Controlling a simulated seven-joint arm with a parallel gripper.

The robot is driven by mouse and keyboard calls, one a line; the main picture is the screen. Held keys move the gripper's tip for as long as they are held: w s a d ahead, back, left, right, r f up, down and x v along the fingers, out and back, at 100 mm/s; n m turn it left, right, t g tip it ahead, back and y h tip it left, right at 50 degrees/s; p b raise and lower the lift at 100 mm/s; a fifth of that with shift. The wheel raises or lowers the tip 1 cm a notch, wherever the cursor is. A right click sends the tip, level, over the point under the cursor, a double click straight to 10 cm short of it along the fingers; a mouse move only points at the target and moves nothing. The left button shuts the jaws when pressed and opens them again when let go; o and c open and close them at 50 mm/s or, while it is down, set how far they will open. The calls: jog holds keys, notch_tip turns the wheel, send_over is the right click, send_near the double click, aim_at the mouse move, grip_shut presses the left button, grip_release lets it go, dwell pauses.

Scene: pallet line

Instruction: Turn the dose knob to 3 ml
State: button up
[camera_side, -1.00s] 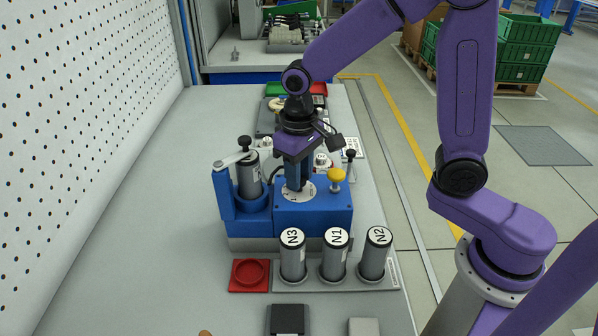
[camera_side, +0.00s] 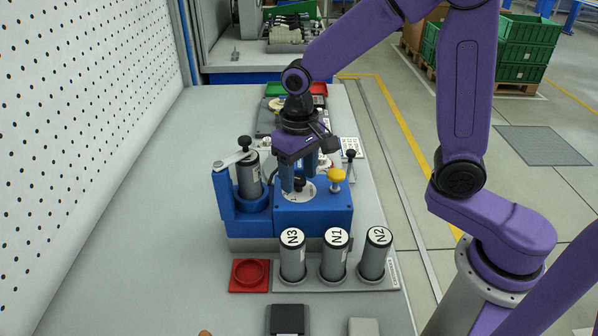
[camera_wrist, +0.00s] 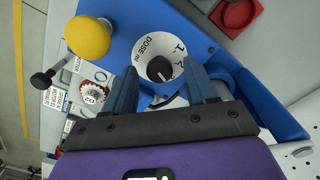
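The black dose knob (camera_side: 299,185) sits on a white dial (camera_side: 308,192) on top of the blue dosing unit (camera_side: 318,214). In the wrist view the knob (camera_wrist: 160,69) shows a pale mark near its lower middle. The dial (camera_wrist: 148,53) reads "DOSE ml" with a 1 and another numeral beside it; other numerals are hidden or unclear, so I cannot tell the setting. My gripper (camera_side: 299,177) is over the knob, pointing down. In the wrist view its blue fingers (camera_wrist: 161,82) are apart, one each side of the knob, with gaps and nothing held.
A yellow mushroom button (camera_side: 337,175) and a black-tipped lever (camera_side: 351,154) stand right of the dial. Cylinders N3 (camera_side: 292,257), N1 (camera_side: 334,258) and N2 (camera_side: 375,256) stand in front, beside a red holder (camera_side: 250,274).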

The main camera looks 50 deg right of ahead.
aim_at(302, 181)
notch_tip(302, 181, up, 17)
jog(key=shift+r, duration=0.2)
dwell(0.6)
jog(key=s+d+f+n, duration=0.3)
jog(key=s+f+n, duration=0.3)
jog(key=s, duration=0.5)
jog(key=s+d+f+n, duration=0.4)
jog(key=s+f+n, duration=0.2)
jog(key=s, duration=0.5)
notch_tip(302, 181, down, 3)
jog(key=shift+d+r+n, duration=0.15)
jog(key=shift+d+n, duration=0.1)
jog(key=shift+n, duration=0.05)
